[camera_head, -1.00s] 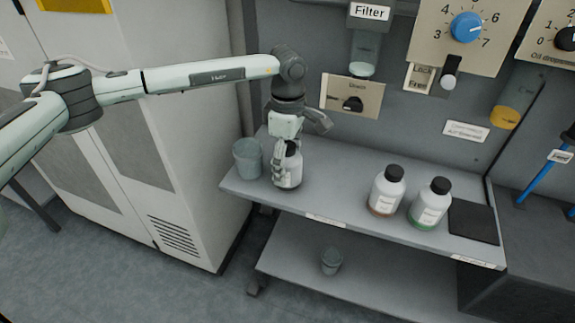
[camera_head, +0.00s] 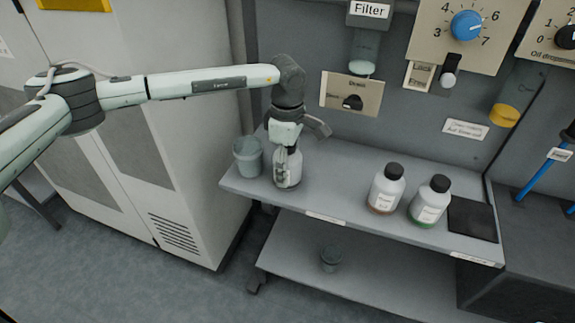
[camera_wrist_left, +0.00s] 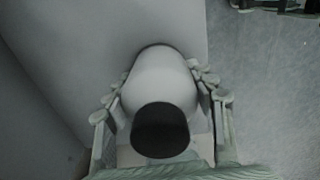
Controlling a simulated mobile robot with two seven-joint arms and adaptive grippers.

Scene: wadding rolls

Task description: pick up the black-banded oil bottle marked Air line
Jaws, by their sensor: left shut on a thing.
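A white bottle (camera_head: 291,170) with a dark cap stands upright at the left end of the shelf. My left gripper (camera_head: 282,163) is around it from above and shut on it. In the left wrist view the bottle (camera_wrist_left: 160,90) is between the fingers of my left gripper (camera_wrist_left: 162,98), black cap towards the camera. Its label and band cannot be made out. Two other white bottles with dark caps stand further right: one with a brown band (camera_head: 385,190) and one with a green band (camera_head: 430,202). My right gripper is not in view.
A grey-blue cup (camera_head: 247,157) stands just left of the held bottle. A dark mat (camera_head: 472,220) lies at the right end of the shelf (camera_head: 335,175). Another cup (camera_head: 331,258) is on the lower shelf. A panel with knobs rises behind.

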